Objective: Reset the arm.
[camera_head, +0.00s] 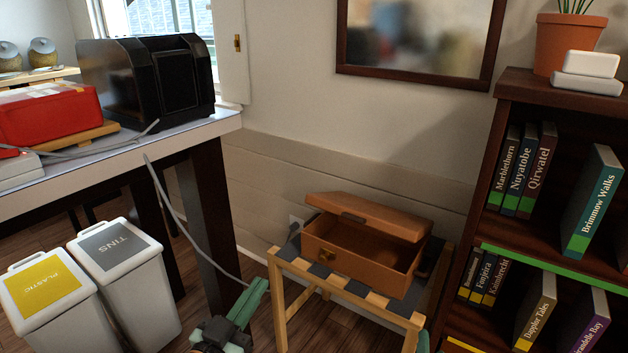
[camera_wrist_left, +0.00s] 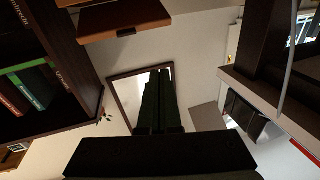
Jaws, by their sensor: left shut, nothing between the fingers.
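My left gripper (camera_head: 258,290) is low in the head view, with green fingers closed together and nothing between them. It is in front of and to the left of the small wooden stool (camera_head: 285,318), below the level of the box. The left wrist view shows the closed dark fingers (camera_wrist_left: 158,100) in the middle. A brown box (camera_head: 352,254) with its lid raised part way stands on the stool. I see no object inside the box's visible part. My right gripper is not clearly seen; a small green piece at the bottom edge cannot be identified.
A table (camera_head: 222,122) at left holds a black machine (camera_head: 150,82) and a red case (camera_head: 45,115). A grey cable hangs from it. Two bins, plastic (camera_head: 48,293) and tins (camera_head: 112,252), stand below. A bookcase (camera_head: 558,98) fills the right. A framed mirror (camera_head: 415,38) hangs behind.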

